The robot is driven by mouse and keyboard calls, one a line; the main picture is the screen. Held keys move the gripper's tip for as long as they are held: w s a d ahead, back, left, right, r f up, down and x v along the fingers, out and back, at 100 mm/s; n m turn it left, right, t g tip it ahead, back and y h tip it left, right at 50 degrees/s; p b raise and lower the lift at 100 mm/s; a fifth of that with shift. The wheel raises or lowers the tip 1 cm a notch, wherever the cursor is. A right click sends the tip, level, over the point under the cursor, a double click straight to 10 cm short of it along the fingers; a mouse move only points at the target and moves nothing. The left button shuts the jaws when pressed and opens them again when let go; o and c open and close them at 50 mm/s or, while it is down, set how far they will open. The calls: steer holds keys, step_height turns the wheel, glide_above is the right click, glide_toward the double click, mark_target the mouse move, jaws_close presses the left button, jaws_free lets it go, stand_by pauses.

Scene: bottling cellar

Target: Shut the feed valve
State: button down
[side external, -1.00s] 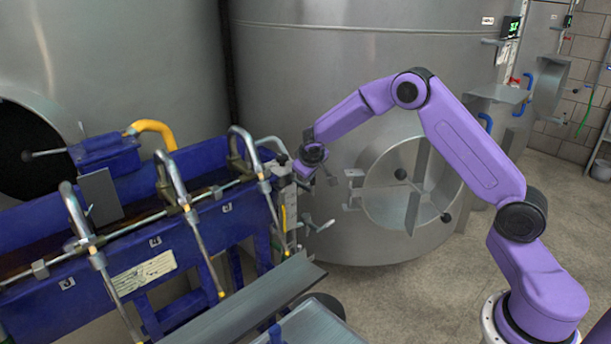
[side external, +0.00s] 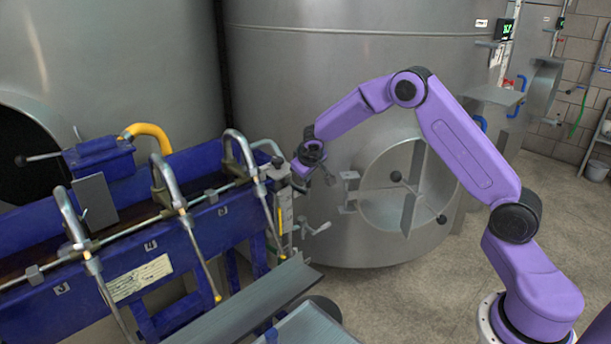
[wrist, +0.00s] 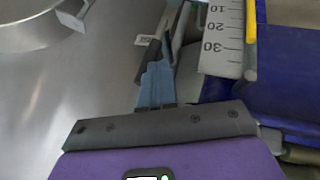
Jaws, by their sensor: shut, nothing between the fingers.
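My gripper (side external: 328,172) hangs at the right end of the blue filling machine (side external: 190,258), in front of the large steel tank. In the wrist view its fingers (wrist: 156,52) are closed together, with nothing held. They point at grey metal parts beside a white scale (wrist: 222,42). A small metal lever handle (side external: 318,229) sticks out from the machine's right end, below the gripper and apart from it. It may be the feed valve's handle; no readable label confirms this. Whether the valve is open or shut cannot be told.
Curved metal filling spouts (side external: 165,185) stand along the machine's front, left of my gripper. A yellow hose (side external: 150,135) arches behind them. The tank's round door (side external: 400,190) with its hinge hardware is close on the right. Open floor (side external: 405,290) lies between machine and arm base.

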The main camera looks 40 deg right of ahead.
steer(key=shift+d, duration=0.2)
steer(key=d+f+m+y, duration=0.4)
steer(key=d+f+y, duration=0.2)
steer(key=d+y, duration=0.5)
steer(key=shift+t+y, duration=0.4)
steer(key=shift+y, duration=1.5)
steer(key=shift+d+f, duration=0.2)
steer(key=shift+f, duration=0.1)
steer(key=shift+r, duration=0.1)
steer(key=a+r+v, duration=0.1)
steer(key=r+v, duration=0.1)
steer(key=v, duration=1)
steer(key=shift+a+r, duration=0.2)
